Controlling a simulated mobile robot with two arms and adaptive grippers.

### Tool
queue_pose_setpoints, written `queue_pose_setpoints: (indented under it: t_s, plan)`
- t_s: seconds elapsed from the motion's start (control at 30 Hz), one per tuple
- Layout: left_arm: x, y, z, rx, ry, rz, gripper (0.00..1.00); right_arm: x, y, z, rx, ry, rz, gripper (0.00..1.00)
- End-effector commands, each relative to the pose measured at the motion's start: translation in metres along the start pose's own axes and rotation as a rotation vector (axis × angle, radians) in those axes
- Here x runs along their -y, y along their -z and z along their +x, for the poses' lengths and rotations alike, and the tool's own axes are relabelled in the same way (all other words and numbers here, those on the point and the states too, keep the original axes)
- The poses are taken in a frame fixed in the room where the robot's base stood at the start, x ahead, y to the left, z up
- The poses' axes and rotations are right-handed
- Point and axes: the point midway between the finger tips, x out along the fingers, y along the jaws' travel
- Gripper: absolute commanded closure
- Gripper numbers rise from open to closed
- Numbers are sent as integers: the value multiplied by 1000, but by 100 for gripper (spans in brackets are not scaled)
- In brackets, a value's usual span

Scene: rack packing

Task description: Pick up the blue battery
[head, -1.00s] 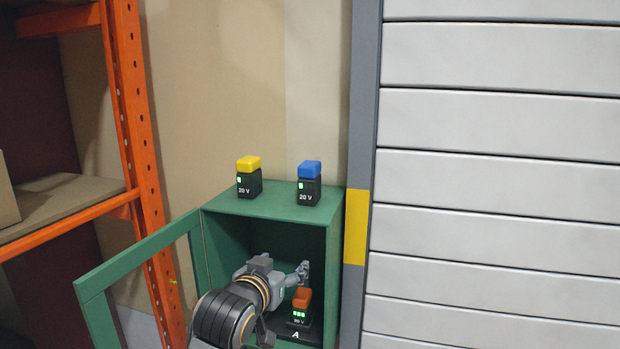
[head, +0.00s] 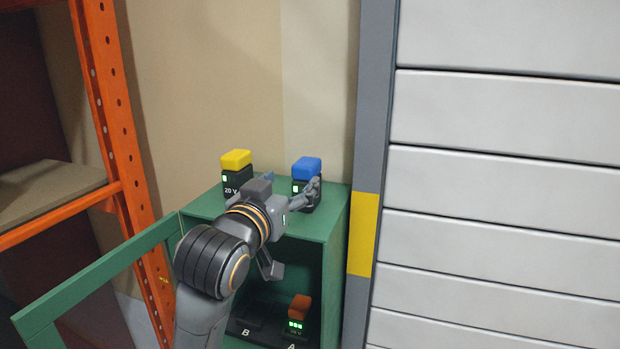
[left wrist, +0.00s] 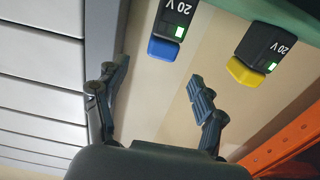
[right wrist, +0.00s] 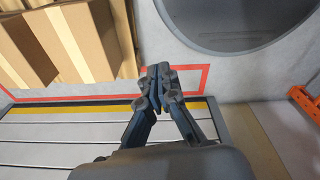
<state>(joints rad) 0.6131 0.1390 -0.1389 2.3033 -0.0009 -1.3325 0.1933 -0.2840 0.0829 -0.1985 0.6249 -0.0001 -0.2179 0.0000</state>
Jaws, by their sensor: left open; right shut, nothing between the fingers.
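The blue battery (head: 307,169) has a black body marked 20 V and a blue cap, and stands upright on top of the green cabinet (head: 205,203). My left gripper (head: 294,188) is open in front of it, its fingers covering part of its body in the head view. In the left wrist view the blue battery (left wrist: 172,25) shows upside down, ahead of and between the spread fingertips (left wrist: 158,80), with nothing held. My right gripper (right wrist: 161,75) is shut and empty in the right wrist view, away from the cabinet.
A yellow battery (head: 236,161) stands left on the cabinet top; an orange battery (head: 299,310) sits inside, at slot A, with slot B beside it. The open cabinet door (head: 95,280) and orange rack (head: 112,130) are at left. A shutter (head: 500,180) is at right.

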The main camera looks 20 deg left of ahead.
Motion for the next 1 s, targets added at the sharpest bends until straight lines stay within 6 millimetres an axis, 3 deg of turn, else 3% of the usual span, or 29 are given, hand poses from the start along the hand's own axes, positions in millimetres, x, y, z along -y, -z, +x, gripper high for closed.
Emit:
queue_pose_setpoints:
  t_s: [0.1, 0.27, 0.47, 0.67, 0.8, 1.0]
  plan:
    - [0, 3, 26, 5, 0, 0, 30, 3, -19, -13, 29, 4, 0, 100]
    - [0, 2, 48, 3, 0, 0, 30, 6, -32, -21, 50, 7, 0, 100]
    - [0, 3, 59, 1, 0, 0, 30, 4, -20, -25, 34, 6, 0, 100]
    - [2, 7, 84, 4, 1, 1, 30, 4, 2, -48, 3, 6, 1, 100]
    - [2, 5, 101, 2, 1, 1, 30, 6, 0, -55, 7, 8, 1, 100]
    - [2, 2, 107, 0, 0, 1, 30, 8, -10, -56, 22, 10, 1, 100]
